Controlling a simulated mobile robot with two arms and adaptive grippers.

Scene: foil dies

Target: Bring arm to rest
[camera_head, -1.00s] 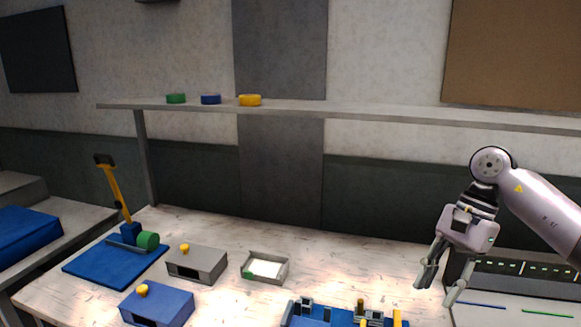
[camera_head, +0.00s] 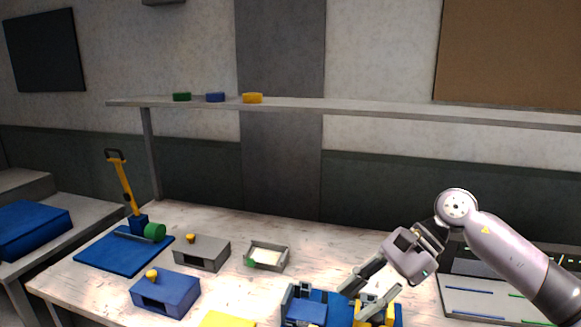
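My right arm comes in from the right edge. My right gripper (camera_head: 352,303) points down and to the left, over the blue fixture (camera_head: 303,310) at the table's front edge. Its two fingers are spread apart, with nothing visible between them. One finger overlaps a yellow part (camera_head: 375,312) of the fixture in the picture; I cannot tell whether they touch. My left gripper is not in view.
On the table (camera_head: 235,222) stand a blue press with a yellow lever (camera_head: 122,185), a grey box (camera_head: 202,253), a blue box (camera_head: 165,294) and a small tray (camera_head: 268,256). A dark-backed panel with coloured strips (camera_head: 480,300) lies right. A shelf (camera_head: 350,106) runs behind.

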